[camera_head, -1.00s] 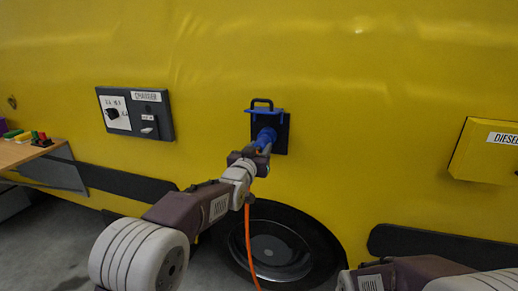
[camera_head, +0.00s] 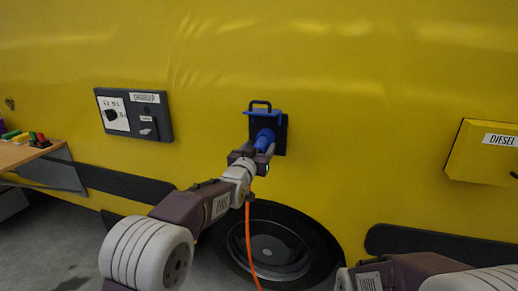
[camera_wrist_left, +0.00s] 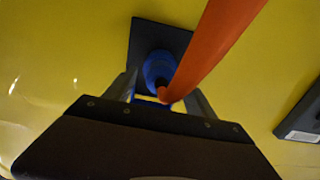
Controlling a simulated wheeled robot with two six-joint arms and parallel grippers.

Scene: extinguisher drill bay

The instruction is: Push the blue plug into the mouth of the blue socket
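The blue socket (camera_head: 265,113) is on a dark square plate on the yellow vehicle side, its blue lid raised. The blue plug (camera_head: 264,139) is at the socket's mouth, in line with it; how deep it sits is hard to tell. My left gripper (camera_head: 262,151) has its fingers on either side of the plug's rear and looks shut on it. In the left wrist view the plug (camera_wrist_left: 157,72) lies between the fingers against the dark plate (camera_wrist_left: 145,35), partly hidden by its orange cable (camera_wrist_left: 215,45). My right gripper is out of view; only its arm shows at lower right.
A charger panel (camera_head: 133,114) is left of the socket and a yellow diesel box (camera_head: 487,150) is far right. The cable (camera_head: 250,245) hangs down in front of a wheel (camera_head: 275,245). A table (camera_head: 15,152) with coloured items stands at far left.

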